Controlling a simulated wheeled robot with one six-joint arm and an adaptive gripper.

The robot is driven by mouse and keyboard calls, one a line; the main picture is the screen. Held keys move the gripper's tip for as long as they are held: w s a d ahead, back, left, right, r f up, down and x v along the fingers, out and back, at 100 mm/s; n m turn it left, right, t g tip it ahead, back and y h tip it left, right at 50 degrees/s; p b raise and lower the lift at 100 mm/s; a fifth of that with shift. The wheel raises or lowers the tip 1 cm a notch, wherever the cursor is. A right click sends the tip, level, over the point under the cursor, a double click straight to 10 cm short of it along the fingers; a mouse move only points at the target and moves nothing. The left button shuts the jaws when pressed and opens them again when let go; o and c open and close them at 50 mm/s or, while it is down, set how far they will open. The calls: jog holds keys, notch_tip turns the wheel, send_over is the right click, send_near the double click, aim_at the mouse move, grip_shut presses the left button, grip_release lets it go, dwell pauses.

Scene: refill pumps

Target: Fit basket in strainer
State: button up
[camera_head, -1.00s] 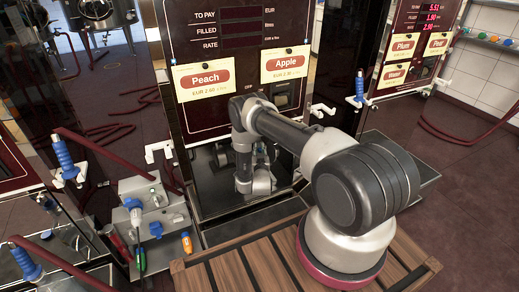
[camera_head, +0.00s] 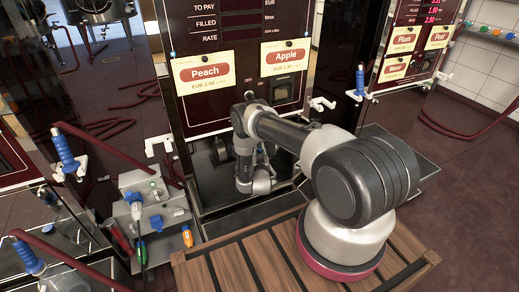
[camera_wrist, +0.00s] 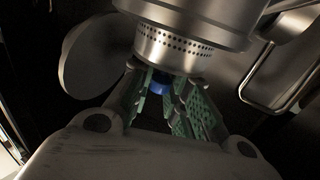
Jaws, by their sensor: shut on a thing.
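In the wrist view, my gripper (camera_wrist: 166,90) has green-padded fingers on both sides of a small blue part (camera_wrist: 159,86). It is shut on the basket (camera_wrist: 172,48), a shiny steel cylinder with rows of small holes, just beyond the fingertips. A wider steel body (camera_wrist: 195,12), which looks like the strainer, is directly above the basket. The basket's upper part is hidden there, and I cannot tell how deep it sits. In the head view, I cannot make out my gripper, the basket or the strainer; my arm reaches down in front of the Peach and Apple panel.
In the wrist view, a rounded metal piece (camera_wrist: 88,58) is close on the left and a bent metal bar (camera_wrist: 283,75) on the right. In the head view, a grey box (camera_head: 143,192) with tools stands left of a wooden slatted platform (camera_head: 235,262).

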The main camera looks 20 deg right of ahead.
jog(key=shift+f, duration=1.5)
jog(key=o, duration=0.9)
jog(key=shift+s, duration=0.1)
jog(key=v, duration=1.1)
jog(key=shift+s+a, duration=0.15)
jog(key=shift+s, duration=0.25)
